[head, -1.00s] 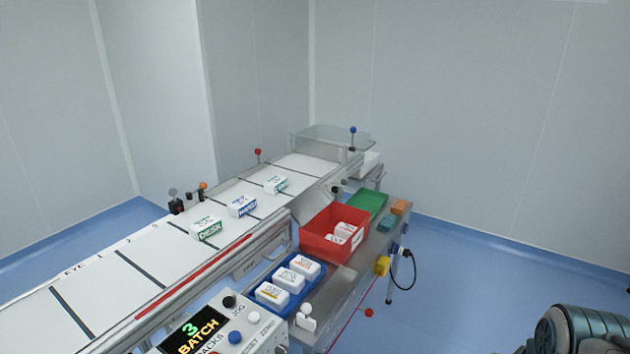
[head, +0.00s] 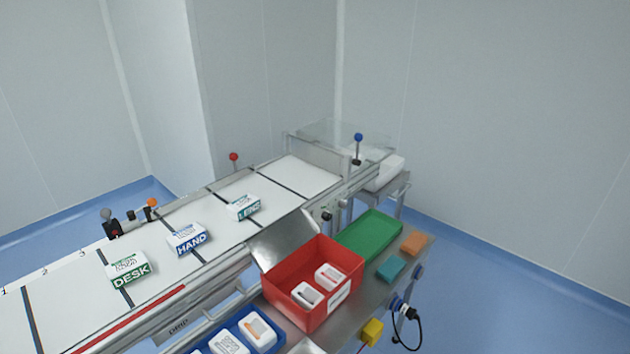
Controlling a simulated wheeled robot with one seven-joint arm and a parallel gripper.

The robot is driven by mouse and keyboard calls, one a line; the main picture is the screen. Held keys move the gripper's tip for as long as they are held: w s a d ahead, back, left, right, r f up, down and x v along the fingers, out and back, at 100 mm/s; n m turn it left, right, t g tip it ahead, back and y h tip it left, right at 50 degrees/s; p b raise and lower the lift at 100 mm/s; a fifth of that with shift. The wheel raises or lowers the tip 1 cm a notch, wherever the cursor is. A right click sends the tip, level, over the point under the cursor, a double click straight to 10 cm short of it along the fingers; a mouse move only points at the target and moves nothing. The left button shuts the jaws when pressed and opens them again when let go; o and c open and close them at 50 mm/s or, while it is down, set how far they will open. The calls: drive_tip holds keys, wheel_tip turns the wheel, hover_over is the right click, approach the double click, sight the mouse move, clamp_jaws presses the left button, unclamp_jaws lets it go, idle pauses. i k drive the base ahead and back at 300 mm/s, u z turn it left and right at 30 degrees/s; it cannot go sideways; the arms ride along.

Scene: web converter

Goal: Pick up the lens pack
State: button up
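The lens pack (head: 243,207) is a small white pack with teal print that reads roughly "LENS". It lies on the white conveyor belt (head: 305,172), the farthest of three packs there. The hand pack (head: 188,239), with blue print, lies nearer and to its left. The desk pack (head: 128,272), with green print, lies nearest. My gripper is not in view.
A red bin (head: 312,316) holding two white packs stands right of the belt. Beside it are a green tray (head: 369,237), a teal block (head: 391,268) and an orange block (head: 414,244). A blue tray (head: 277,333) holds white packs. A clear cover (head: 330,137) spans the belt's far end.

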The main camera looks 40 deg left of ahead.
sight(245, 206)
drive_tip(key=u, duration=0.45)
drive_tip(key=i, duration=1.1)
drive_tip(key=u, duration=1.45)
drive_tip(key=i, duration=0.6)
drive_tip(key=u, duration=0.5)
